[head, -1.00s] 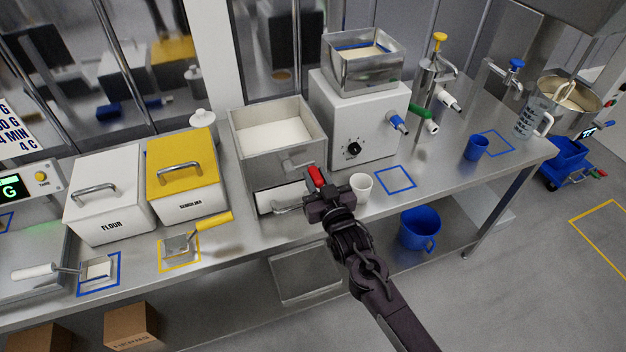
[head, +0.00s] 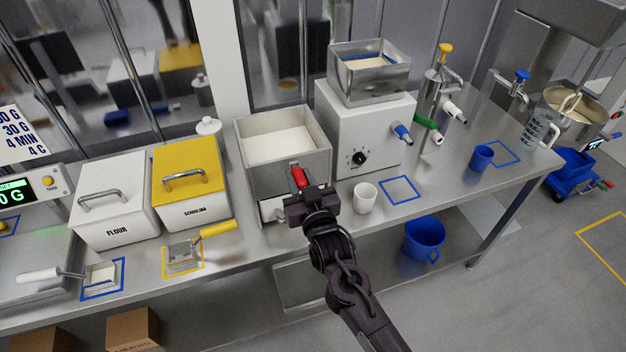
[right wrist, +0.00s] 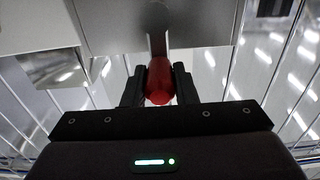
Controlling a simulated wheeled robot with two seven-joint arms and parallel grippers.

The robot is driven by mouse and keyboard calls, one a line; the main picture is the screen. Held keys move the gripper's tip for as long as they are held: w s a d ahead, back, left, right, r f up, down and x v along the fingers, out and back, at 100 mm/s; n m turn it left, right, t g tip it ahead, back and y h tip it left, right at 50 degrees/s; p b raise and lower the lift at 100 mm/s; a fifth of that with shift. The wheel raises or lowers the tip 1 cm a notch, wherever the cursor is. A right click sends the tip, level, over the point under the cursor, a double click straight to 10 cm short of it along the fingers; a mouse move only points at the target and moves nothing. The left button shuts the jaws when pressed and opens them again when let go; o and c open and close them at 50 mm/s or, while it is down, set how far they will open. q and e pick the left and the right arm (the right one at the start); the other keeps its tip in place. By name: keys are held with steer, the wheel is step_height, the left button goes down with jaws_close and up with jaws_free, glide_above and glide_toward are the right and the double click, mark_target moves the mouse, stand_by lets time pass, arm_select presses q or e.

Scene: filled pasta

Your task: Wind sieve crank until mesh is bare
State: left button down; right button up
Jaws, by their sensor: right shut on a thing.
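The sieve (head: 318,157) is a grey metal box on the bench, open at the top. White flour (head: 280,146) covers its mesh inside, and no bare mesh shows. Its crank has a red handle (head: 299,177) at the front. My right gripper (head: 305,190) is shut on that handle, in front of the box. In the right wrist view the red handle (right wrist: 160,82) sits between the two fingers, with the metal crank arm behind it. My left gripper is not in view.
A white cup (head: 364,198) stands close to the right of my right gripper. A white machine (head: 345,128) with a hopper is behind it. The flour bin (head: 112,215), semolina bin (head: 190,212) and a yellow-handled scoop (head: 215,231) are to the left. A blue bucket (head: 424,238) is below.

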steer(key=o, duration=1)
steer(key=shift+s+a, duration=0.15)
steer(key=shift+a, duration=0.3)
steer(key=shift+s+d+f, duration=0.15)
steer(key=shift+s+d, duration=0.1)
steer(key=shift+s, duration=0.2)
steer(key=v, duration=0.8)
